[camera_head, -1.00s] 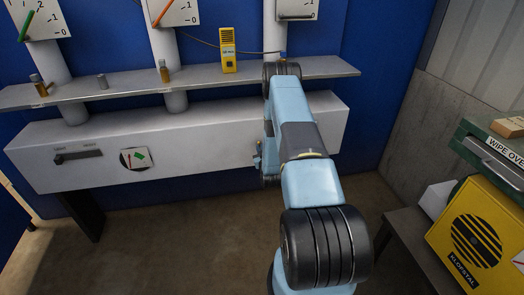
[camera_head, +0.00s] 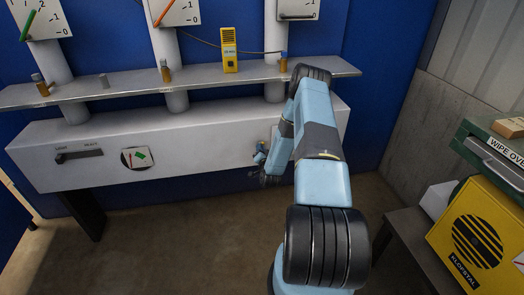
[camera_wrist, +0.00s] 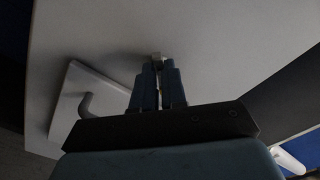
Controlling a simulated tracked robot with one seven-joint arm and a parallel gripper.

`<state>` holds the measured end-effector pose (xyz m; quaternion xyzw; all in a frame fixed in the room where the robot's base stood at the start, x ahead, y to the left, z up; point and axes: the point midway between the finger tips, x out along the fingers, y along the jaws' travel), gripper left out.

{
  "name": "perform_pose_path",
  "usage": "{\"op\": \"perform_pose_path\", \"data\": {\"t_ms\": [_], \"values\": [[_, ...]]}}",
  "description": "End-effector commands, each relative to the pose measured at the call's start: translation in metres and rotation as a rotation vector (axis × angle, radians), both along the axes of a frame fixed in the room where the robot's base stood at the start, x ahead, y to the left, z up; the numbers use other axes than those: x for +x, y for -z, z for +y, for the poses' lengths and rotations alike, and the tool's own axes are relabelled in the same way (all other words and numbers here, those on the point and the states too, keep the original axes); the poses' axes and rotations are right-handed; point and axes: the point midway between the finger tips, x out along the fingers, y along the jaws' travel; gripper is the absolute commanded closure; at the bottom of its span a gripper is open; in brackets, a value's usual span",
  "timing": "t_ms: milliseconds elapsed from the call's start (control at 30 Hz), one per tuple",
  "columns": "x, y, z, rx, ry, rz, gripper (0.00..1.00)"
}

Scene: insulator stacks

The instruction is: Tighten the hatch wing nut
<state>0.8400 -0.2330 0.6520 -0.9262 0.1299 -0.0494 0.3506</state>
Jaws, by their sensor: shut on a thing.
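My gripper (camera_wrist: 157,78) is shut on a small pale metal piece, the wing nut (camera_wrist: 156,57), on a light grey surface. The fingers hide most of it, so its wings cannot be made out. Just left of the fingers in the wrist view is a pale square plate, seemingly the hatch (camera_wrist: 66,105), with a bent grey handle (camera_wrist: 87,105). In the head view my gripper (camera_head: 262,157) is at the front of the long grey box (camera_head: 210,145), near its right end. My arm partly hides that area, and the nut cannot be seen there.
A yellow Klofstal case (camera_head: 480,235) and a green box (camera_head: 490,150) stand at right.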

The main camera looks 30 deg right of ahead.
Motion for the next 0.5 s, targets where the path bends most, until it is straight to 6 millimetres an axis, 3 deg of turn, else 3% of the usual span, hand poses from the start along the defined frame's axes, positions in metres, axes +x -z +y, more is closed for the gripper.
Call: {"op": "perform_pose_path", "data": {"t_ms": [500], "values": [[-0.0036, 0.0019, -0.0048, 0.467, 0.011, -0.13, 1.0]]}}
